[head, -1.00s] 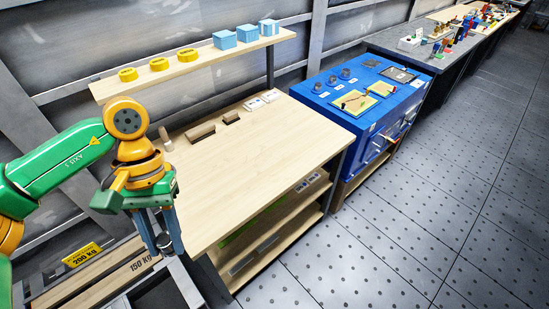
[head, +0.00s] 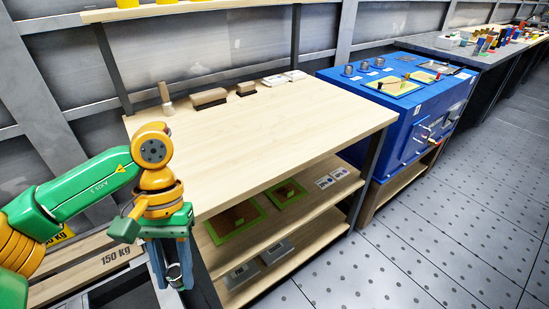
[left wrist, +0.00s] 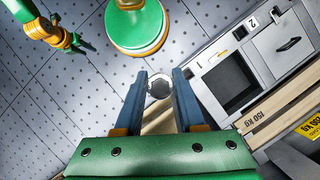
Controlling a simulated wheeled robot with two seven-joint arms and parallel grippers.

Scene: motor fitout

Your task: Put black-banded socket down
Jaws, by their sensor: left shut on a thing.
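My left gripper (head: 172,272) hangs pointing down at the left, just off the workbench's front left side. It is shut on a socket. In the left wrist view the socket (left wrist: 158,87) is a silvery ring with a dark opening, held between the blue fingertips (left wrist: 160,92). Its black band cannot be made out, and in the head view the fingers mostly hide it. My right gripper (left wrist: 82,46) shows small at the upper left of the left wrist view, away from the socket; its jaws are too small to read.
The wooden workbench (head: 260,130) has a clear top, with brown blocks (head: 209,98) and a brush (head: 166,99) along its back. Green-edged mats (head: 235,218) and grey scales (head: 277,252) lie on its shelves. A blue cabinet (head: 400,115) stands to the right, with dark cylinders and yellow trays on top.

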